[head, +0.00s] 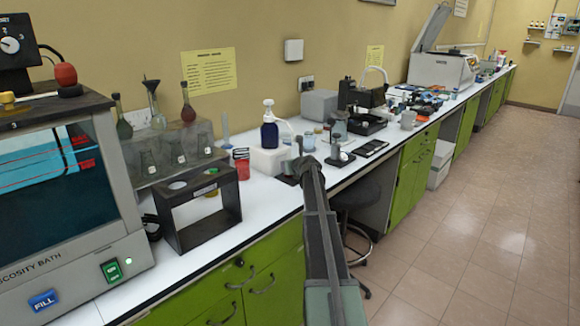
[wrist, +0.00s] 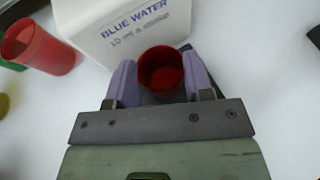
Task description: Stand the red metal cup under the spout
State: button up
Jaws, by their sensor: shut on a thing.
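My gripper (wrist: 160,82) is shut on a red cup (wrist: 160,72), one purple finger on each side. I look down into its open, dark red inside. In the head view my gripper (head: 300,168) is beside the white block, and the arm hides the held cup. A white block (wrist: 120,25) lettered "BLUE WATER" is just beyond the cup. A dark pad (wrist: 187,47) shows in part behind the cup; I cannot tell whether the cup touches it. The pump bottle (head: 270,136) stands at the white block (head: 268,161), with a pale curved spout (head: 287,126) toward my gripper.
A second red cup (wrist: 42,46) stands left of the white block; it also shows in the head view (head: 242,163). A dark frame stand (head: 200,208) is nearer on the white bench. A stand with a dark base (head: 340,158) is to the right.

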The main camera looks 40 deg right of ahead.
jog(key=shift+s+d, duration=0.1)
jog(key=shift+s, duration=0.9)
jog(key=o, duration=1)
jog(key=p+v, duration=0.4)
jog(key=v, duration=0.6)
jog(key=shift+w+r, duration=0.1)
jog(key=shift+s+r, duration=0.1)
jog(key=shift+s, duration=0.4)
